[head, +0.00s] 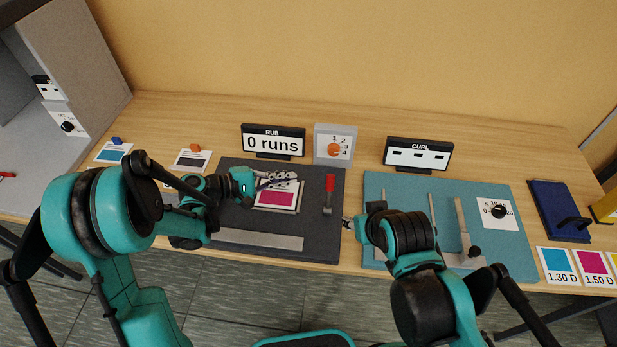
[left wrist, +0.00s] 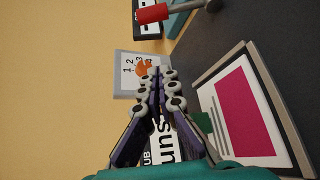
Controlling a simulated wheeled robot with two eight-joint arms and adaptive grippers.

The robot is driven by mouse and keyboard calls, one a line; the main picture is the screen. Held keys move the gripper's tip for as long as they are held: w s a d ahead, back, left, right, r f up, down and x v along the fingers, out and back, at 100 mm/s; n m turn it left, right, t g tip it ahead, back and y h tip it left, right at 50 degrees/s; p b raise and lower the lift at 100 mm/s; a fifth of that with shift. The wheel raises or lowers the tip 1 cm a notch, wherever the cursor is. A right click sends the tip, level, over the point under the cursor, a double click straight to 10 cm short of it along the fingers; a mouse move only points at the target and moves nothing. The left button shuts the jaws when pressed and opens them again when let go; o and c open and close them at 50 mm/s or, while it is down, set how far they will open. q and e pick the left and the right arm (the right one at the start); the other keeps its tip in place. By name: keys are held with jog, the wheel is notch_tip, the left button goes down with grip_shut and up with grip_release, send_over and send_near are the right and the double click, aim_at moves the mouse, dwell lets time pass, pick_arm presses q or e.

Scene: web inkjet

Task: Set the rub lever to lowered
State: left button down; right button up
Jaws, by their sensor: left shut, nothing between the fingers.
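The rub lever (head: 329,186) has a red handle on a grey stem and stands at the right part of the dark grey rub board (head: 318,240). In the head view its red end points toward the back. Its red handle also shows at the top of the left wrist view (left wrist: 153,13). My left gripper (head: 296,180) is shut and empty above the magenta card, left of the lever and apart from it. Its closed fingers fill the middle of the left wrist view (left wrist: 158,80). My right gripper (head: 347,222) is right of the lever, small and partly hidden by its arm.
The "0 runs" RUB display (head: 273,142) and an orange dial (head: 334,150) stand behind the board. The magenta card (head: 276,198) lies in a holder under my left gripper. The teal curl board (head: 380,190) is to the right, partly covered by my right arm.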

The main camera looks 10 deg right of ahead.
aim_at(329, 194)
dwell(0.3)
pick_arm(q)
jog(key=b+x, duration=0.2)
jog(key=x, duration=0.7)
jog(key=shift+d+f, duration=0.2)
jog(key=shift+d, duration=0.2)
jog(key=s, duration=0.1)
jog(key=s+r+b, duration=0.1)
jog(key=shift+s+d+r, duration=0.15)
jog(key=shift+s+r, duration=0.4)
jog(key=shift+s, duration=0.1)
jog(key=shift+w, duration=0.1)
